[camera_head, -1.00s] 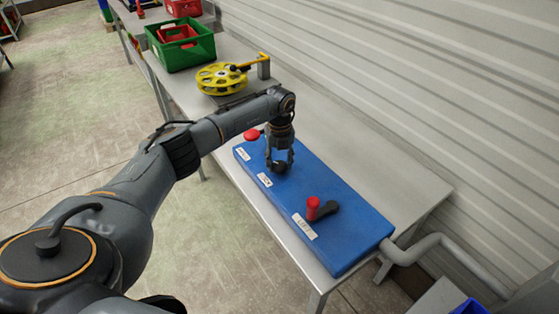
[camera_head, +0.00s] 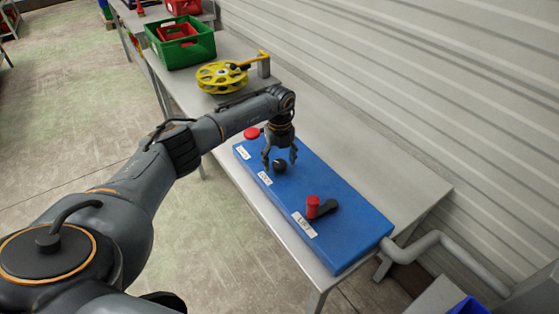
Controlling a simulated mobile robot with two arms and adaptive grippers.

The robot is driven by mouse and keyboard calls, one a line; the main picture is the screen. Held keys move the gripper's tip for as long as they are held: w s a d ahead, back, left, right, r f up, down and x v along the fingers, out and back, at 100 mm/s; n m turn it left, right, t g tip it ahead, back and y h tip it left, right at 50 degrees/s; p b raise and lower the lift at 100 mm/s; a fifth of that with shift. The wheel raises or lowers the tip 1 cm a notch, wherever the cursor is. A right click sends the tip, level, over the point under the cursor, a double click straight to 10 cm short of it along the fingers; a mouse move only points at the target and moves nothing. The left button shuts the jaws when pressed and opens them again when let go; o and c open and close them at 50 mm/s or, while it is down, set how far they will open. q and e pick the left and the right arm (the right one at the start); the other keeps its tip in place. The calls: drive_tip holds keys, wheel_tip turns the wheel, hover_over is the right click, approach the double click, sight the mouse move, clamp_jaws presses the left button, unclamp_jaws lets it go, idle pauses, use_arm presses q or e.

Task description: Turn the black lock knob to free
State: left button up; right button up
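A blue control box (camera_head: 345,238) lies on the grey table. The black lock knob (camera_head: 280,166) sits on its top, beside the middle white label (camera_head: 265,178); the label's text is too small to read. My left gripper (camera_head: 279,162) points down over the knob, its fingers spread to either side. The fingers look apart from the knob, and the gripper is open and empty. Which way the knob is turned cannot be told. My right gripper is not in view.
A red mushroom button (camera_head: 251,134) stands at the box's far end. A black lever with a red grip (camera_head: 313,207) is at the near end. A yellow reel (camera_head: 221,77) and a green crate (camera_head: 182,47) stand farther back. The table right of the box is clear.

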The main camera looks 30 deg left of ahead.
sight(280, 163)
use_arm(q)
wheel_tip(280, 163, up, 12)
idle(0.7)
idle(0.4)
